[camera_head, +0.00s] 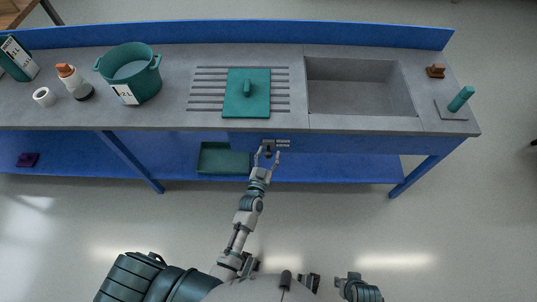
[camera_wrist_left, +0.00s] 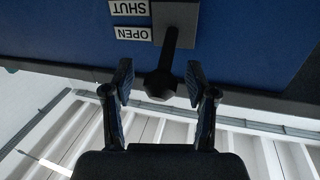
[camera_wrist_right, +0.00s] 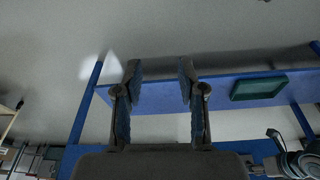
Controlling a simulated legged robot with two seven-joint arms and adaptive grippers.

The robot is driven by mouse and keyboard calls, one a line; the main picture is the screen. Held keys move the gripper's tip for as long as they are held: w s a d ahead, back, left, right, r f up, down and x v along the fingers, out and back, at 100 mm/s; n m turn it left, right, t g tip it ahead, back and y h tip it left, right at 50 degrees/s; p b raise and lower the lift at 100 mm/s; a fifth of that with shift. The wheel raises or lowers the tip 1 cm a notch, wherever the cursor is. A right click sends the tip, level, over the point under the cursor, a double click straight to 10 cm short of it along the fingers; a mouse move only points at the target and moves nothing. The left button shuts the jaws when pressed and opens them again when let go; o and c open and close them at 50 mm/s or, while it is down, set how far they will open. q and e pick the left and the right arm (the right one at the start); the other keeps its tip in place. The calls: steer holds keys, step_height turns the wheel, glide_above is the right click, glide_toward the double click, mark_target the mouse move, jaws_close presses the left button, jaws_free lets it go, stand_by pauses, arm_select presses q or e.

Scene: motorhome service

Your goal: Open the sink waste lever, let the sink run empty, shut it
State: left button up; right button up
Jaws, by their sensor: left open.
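The sink (camera_head: 360,95) is a grey rectangular basin at the right of the counter; I cannot tell whether water is in it. The waste lever (camera_wrist_left: 160,82), with a dark knob on a stem, sticks out of a grey plate on the blue front panel. Upside-down labels, OPEN (camera_wrist_left: 133,33) and SHUT (camera_wrist_left: 128,7), sit beside the plate. I cannot tell which setting the lever has. My left gripper (camera_head: 267,153) is open at the lever; in the left wrist view its fingers (camera_wrist_left: 160,83) stand either side of the knob, apparently with gaps. My right gripper (camera_wrist_right: 160,77) is open and empty, away from the counter.
The counter holds a green pot (camera_head: 130,75), a green board with handle (camera_head: 260,100), a bottle (camera_head: 75,82), a white roll (camera_head: 44,97) and a brown item (camera_head: 436,71). A green-handled lever (camera_head: 460,99) stands at the right. A green tray (camera_head: 222,161) lies below.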

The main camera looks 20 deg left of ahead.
arm_select(q)
jaws_close()
